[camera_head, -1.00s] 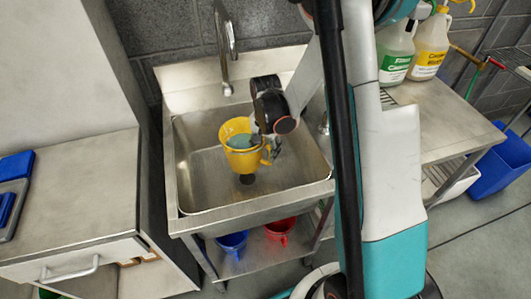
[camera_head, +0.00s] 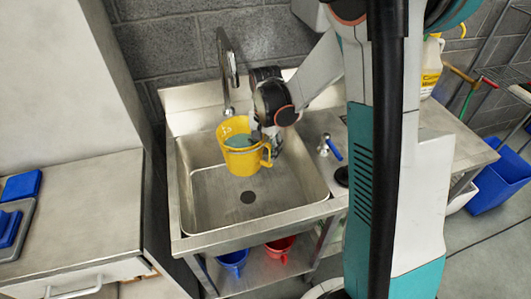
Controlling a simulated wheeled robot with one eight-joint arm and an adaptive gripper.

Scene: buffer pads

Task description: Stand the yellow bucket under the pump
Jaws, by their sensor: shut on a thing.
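The yellow bucket (camera_head: 241,158) hangs upright above the sink basin in the head view, near the faucet spout. Something teal, a liquid or an object, shows inside it; I cannot tell which. My gripper (camera_head: 270,143) is shut on the bucket at its right side, near the handle; the fingertips are partly hidden. A jug with a yellow label and yellow top (camera_head: 431,68) stands on the counter at right, partly behind my arm. Its top may be the pump, but most of it is hidden.
The steel sink (camera_head: 205,205) has a curved faucet (camera_head: 227,70) at its back. A small blue-lever tap (camera_head: 328,146) stands right of the basin. Blue (camera_head: 232,262) and red (camera_head: 281,247) buckets sit on the shelf below. A blue bin (camera_head: 500,175) stands at right.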

